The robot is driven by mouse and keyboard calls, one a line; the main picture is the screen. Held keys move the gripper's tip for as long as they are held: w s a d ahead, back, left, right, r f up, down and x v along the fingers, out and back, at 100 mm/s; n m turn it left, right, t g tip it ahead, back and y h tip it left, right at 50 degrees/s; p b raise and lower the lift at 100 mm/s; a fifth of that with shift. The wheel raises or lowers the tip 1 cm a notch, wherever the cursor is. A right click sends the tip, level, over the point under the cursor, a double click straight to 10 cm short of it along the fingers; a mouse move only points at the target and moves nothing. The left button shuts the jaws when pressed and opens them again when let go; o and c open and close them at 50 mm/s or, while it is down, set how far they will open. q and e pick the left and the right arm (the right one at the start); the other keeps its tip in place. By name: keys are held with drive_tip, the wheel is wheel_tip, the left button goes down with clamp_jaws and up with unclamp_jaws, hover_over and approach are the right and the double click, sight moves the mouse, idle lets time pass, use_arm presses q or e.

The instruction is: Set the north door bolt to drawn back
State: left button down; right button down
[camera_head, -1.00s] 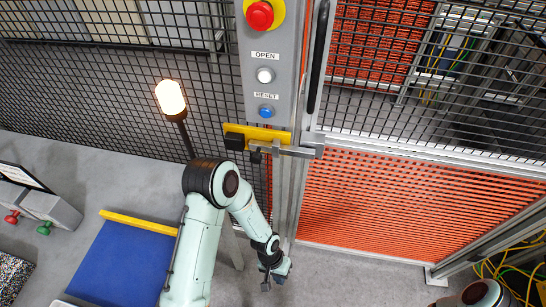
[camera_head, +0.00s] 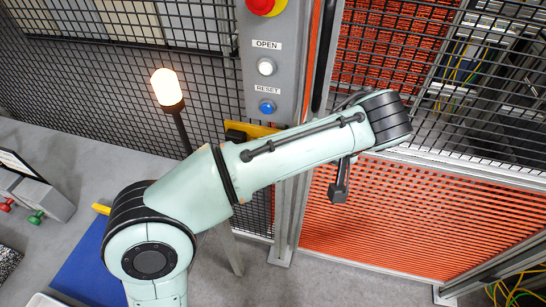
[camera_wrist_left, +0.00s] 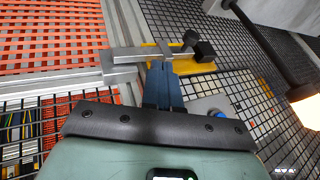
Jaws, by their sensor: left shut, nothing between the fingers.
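The door bolt is a silver bar (camera_wrist_left: 140,54) in the left wrist view. It runs from a yellow plate (camera_wrist_left: 203,67) with a black block (camera_wrist_left: 204,50) across to a silver bracket on the door side. In the head view the yellow plate (camera_head: 262,130) and black block (camera_head: 235,134) show only partly, and my left arm covers the bar. My left gripper (camera_wrist_left: 160,68) is shut and empty, its blue fingertips close to the bar; I cannot tell whether they touch. My right gripper is out of view.
A grey control panel (camera_head: 267,45) with a red stop button, a white button and a blue button stands just above my arm. A lit lamp (camera_head: 166,87) on a post is at its left. Black mesh fencing and an orange-red slatted panel (camera_head: 400,215) surround the door post.

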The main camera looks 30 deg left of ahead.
use_arm(q)
drive_tip(key=shift+s+a+r, duration=0.1)
drive_tip(key=shift+s+r, duration=0.05)
drive_tip(key=shift+r, duration=0.2)
drive_tip(key=w+a+f+b, duration=0.1)
drive_tip(key=a+f+b, duration=0.1)
drive_tip(key=a+f, duration=0.7)
drive_tip(key=shift+w, duration=0.25)
drive_tip(key=s+a+b, duration=0.1)
drive_tip(key=a, duration=0.5)
drive_tip(key=shift+s+a, duration=0.15)
drive_tip(key=shift+s, duration=0.1)
